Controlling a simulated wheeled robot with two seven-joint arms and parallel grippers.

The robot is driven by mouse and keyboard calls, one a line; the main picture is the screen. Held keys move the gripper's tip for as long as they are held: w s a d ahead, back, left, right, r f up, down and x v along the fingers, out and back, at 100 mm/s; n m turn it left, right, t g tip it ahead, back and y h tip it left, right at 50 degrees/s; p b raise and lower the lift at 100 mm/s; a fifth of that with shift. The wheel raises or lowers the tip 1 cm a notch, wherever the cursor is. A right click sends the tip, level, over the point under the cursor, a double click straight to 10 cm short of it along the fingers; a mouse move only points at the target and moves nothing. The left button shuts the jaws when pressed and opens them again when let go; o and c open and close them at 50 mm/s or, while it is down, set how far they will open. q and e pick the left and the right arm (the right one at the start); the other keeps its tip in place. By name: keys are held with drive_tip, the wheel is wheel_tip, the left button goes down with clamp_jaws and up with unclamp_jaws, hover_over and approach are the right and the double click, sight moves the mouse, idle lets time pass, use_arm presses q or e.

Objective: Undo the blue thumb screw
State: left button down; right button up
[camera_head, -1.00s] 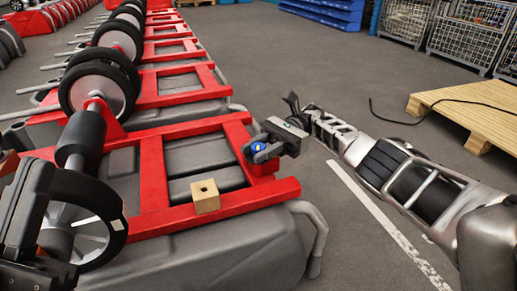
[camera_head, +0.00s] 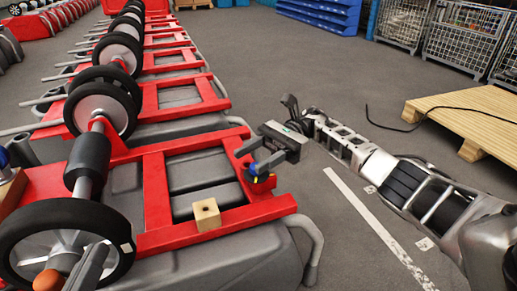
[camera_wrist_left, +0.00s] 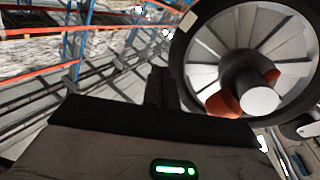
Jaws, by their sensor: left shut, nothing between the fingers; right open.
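A bright blue part, which looks like the blue thumb screw (camera_head: 253,168), sits at the right corner of the near red frame. My right gripper (camera_head: 262,164) is open and hangs right at it; I cannot tell whether they touch. A small yellow and dark part (camera_head: 267,179) shows just under the fingers. Another blue piece (camera_head: 3,157) is cut off at the left edge, above a wooden block (camera_head: 12,186).
A wooden block with a hole (camera_head: 206,215) stands on the red frame (camera_head: 158,205). A black wheel (camera_head: 120,262) and an orange knob (camera_head: 48,280) are near left. A pallet (camera_head: 465,120) lies right; grey floor (camera_head: 330,90) is free between.

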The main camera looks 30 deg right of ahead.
use_arm(q)
drive_tip(key=shift+s+a+f+g+y+p, duration=0.1)
drive_tip(key=shift+s+f+g+y+p, duration=0.25)
drive_tip(key=shift+f+p, duration=0.35)
drive_tip(key=shift+s+a+f+g+y+p, duration=0.1)
drive_tip(key=shift+s+f+g+y+p, duration=0.15)
drive_tip(key=shift+f+g+p, duration=0.5)
drive_tip(key=shift+s+f+g+y+p, duration=0.2)
drive_tip(key=shift+f+g+y+p, duration=0.15)
drive_tip(key=shift+p, duration=0.55)
use_arm(e)
drive_tip(key=s+a+r, duration=0.5)
drive_tip(key=s+r, duration=0.1)
drive_tip(key=s, duration=0.4)
drive_tip(key=shift+r, duration=0.35)
drive_tip(key=shift+s, duration=0.1)
